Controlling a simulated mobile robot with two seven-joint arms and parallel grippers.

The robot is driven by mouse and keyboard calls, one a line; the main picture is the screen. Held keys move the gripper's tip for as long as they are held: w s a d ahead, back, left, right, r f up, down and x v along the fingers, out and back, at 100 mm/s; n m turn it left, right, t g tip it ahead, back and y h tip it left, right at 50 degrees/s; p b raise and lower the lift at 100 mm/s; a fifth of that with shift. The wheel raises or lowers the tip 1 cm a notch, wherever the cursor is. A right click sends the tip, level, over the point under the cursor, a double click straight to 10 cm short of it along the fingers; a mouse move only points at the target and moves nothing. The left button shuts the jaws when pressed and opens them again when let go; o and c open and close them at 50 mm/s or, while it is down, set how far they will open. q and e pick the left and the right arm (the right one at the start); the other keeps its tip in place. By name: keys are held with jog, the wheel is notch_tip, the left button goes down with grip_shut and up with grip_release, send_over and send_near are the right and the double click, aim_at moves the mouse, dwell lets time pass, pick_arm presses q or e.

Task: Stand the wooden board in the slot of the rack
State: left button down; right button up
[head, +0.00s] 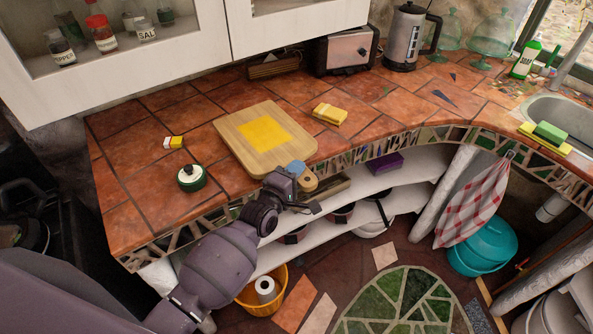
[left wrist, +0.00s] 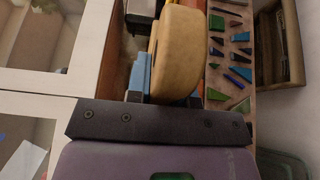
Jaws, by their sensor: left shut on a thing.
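The wooden board (head: 230,131) lies flat on the tiled counter, with a yellow square on its top and its near end at the front edge. My left gripper (head: 303,184) is at this front edge, beside the board's near right corner. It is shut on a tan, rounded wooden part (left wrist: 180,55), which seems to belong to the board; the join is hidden. A blue finger pad (left wrist: 140,75) lies against it in the left wrist view. A low brown wooden holder (head: 275,68), seemingly the rack, stands at the back wall; its slot is not clear. My right gripper is not in view.
A toaster (head: 345,50) and a kettle (head: 405,38) stand right of the holder. A yellow sponge (head: 329,114) lies right of the board; a small green-and-white pot (head: 192,178) stands left. White cabinets (head: 120,75) overhang the back left.

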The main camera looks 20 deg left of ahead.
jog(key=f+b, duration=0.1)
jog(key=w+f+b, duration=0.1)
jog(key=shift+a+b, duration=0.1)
jog(key=shift+b, duration=0.2)
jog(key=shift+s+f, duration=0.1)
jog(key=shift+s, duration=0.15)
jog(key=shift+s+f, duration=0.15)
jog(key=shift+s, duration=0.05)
